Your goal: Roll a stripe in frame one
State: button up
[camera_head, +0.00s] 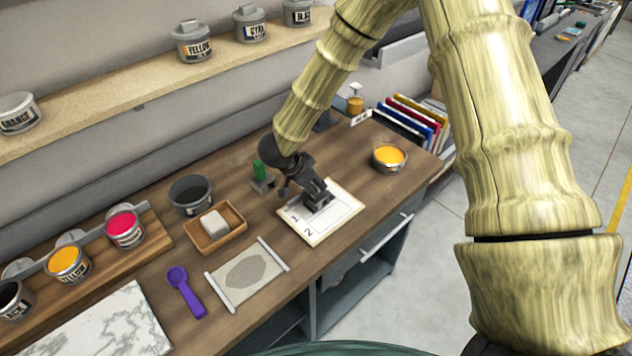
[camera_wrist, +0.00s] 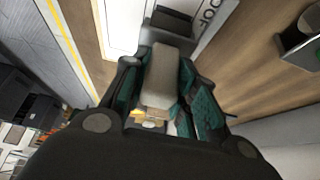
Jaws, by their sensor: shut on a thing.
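A white proof sheet on a board (camera_head: 337,218) lies near the table's front edge, with frames marked 1 and 2. My gripper (camera_head: 316,196) is low over the sheet's upper part and covers some of it. In the wrist view my gripper (camera_wrist: 160,95) is shut on a pale grey handle (camera_wrist: 165,75). A dark block or roller in a grey holder (camera_wrist: 173,20) shows beyond the handle, above or on the white sheet (camera_wrist: 120,25); I cannot tell whether it touches. Which frame it is over is hidden by the gripper. No stripe can be made out on the visible paper.
An open orange-yellow ink tub (camera_head: 388,157) stands right of the sheet. A green-topped item (camera_head: 262,175), a wooden tray with a grey block (camera_head: 215,228), a stained cloth-like sheet (camera_head: 247,273) and a purple scoop (camera_head: 184,292) lie left. Ink cans line the shelf (camera_head: 150,88).

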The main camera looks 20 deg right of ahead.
jog(key=shift+s+a+p, duration=0.2)
jog(key=shift+s+a, duration=0.15)
jog(key=shift+a, duration=0.6)
jog(key=shift+s+a+p, duration=0.25)
jog(key=shift+s+a, duration=0.05)
jog(key=shift+a, duration=0.6)
jog(key=shift+s+a+p, duration=0.2)
jog(key=shift+s+a, duration=0.15)
jog(key=shift+a, duration=0.6)
notch_tip(320, 180, up, 6)
jog(key=p, duration=0.2)
jog(key=shift+f, duration=0.1)
jog(key=shift+a+f+b, duration=0.15)
jog(key=shift+f+b, duration=0.5)
jog(key=shift+f, duration=1.65)
jog(key=shift+f, duration=0.6)
